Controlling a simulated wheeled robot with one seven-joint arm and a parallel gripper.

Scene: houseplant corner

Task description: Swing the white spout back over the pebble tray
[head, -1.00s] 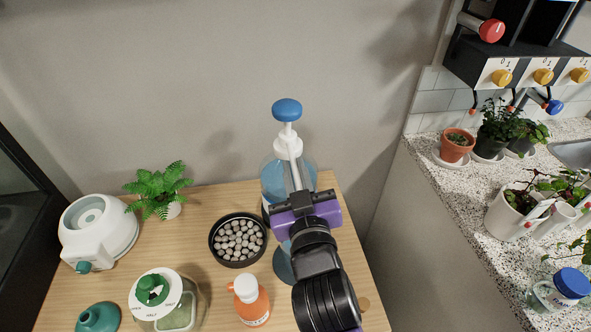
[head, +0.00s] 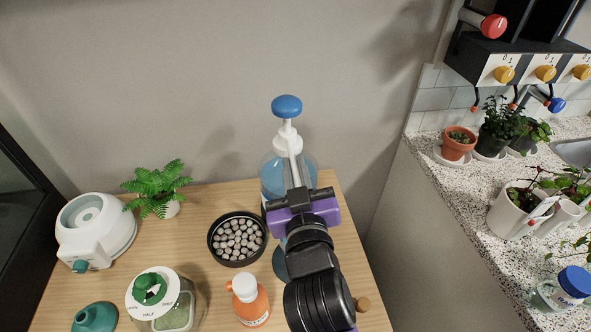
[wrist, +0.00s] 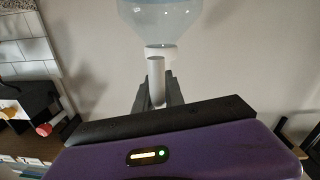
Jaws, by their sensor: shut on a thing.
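The clear pump bottle (head: 271,178) with blue liquid stands upright at the back right of the wooden table. Its blue knob (head: 287,106) tops a white neck. The white spout (head: 292,150) points forward toward me, right of the pebble tray. The round black pebble tray (head: 237,264), full of grey pebbles, is left of and in front of the bottle. My gripper (head: 297,182) is shut on the spout. In the wrist view, the spout (wrist: 157,76) sits between the dark fingers, with the bottle (wrist: 158,20) beyond. My gripper hides part of the bottle.
An orange bottle (head: 249,302) stands in front of the tray. A green-knobbed jar (head: 168,300), a teal funnel (head: 96,317), a white appliance (head: 95,232) and a fern (head: 157,187) are left. A grey wall is close behind; a counter (head: 455,205) lies right.

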